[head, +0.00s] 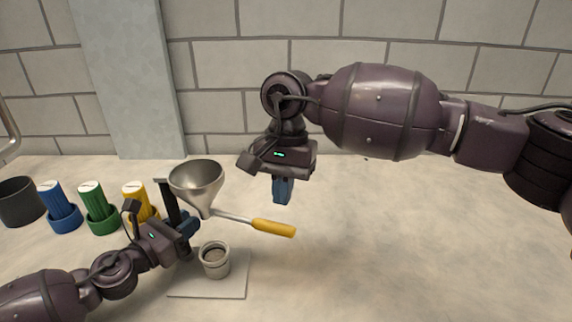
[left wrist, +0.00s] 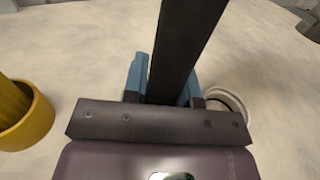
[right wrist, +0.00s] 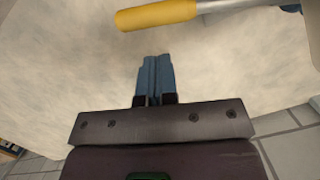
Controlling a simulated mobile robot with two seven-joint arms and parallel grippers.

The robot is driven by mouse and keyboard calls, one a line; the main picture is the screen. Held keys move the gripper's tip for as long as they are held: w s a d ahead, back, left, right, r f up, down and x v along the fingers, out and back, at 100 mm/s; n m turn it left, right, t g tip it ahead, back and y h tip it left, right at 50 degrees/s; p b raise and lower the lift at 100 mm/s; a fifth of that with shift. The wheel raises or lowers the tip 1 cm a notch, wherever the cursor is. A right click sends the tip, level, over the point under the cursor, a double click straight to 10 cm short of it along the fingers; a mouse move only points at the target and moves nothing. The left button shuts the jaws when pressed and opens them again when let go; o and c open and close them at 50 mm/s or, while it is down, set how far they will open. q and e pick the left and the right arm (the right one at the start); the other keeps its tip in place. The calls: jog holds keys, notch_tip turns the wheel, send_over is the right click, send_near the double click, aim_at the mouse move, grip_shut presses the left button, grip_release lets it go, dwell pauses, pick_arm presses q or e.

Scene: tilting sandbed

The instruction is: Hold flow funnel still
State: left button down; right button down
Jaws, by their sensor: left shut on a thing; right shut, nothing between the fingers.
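A metal funnel (head: 197,184) stands upright over a small pale cup (head: 215,262), its spout above the cup. A metal rod with a yellow handle (head: 273,228) reaches right from near the spout; the handle also shows in the right wrist view (right wrist: 155,14). A dark upright post (head: 172,203) stands beside the funnel. My left gripper (head: 188,226) is shut on this post, which runs between the blue fingers in the left wrist view (left wrist: 180,50). My right gripper (head: 282,190) is shut and empty, pointing down above and behind the yellow handle, apart from it.
The cup is on a pale square plate (head: 205,288). Blue (head: 60,207), green (head: 97,207) and yellow (head: 138,200) ribbed pieces in round holders stand at left, beside a dark pot (head: 20,202). A brick wall and grey pillar (head: 125,80) close the back. The table's right side is clear.

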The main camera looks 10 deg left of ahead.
aim_at(253, 221)
jog(key=shift+s+a+f, duration=0.1)
jog(key=shift+s+f, duration=0.25)
jog(key=shift+s, duration=0.25)
jog(key=shift+s+f, duration=0.35)
jog(key=shift+s, duration=0.2)
jog(key=shift+s, duration=0.1)
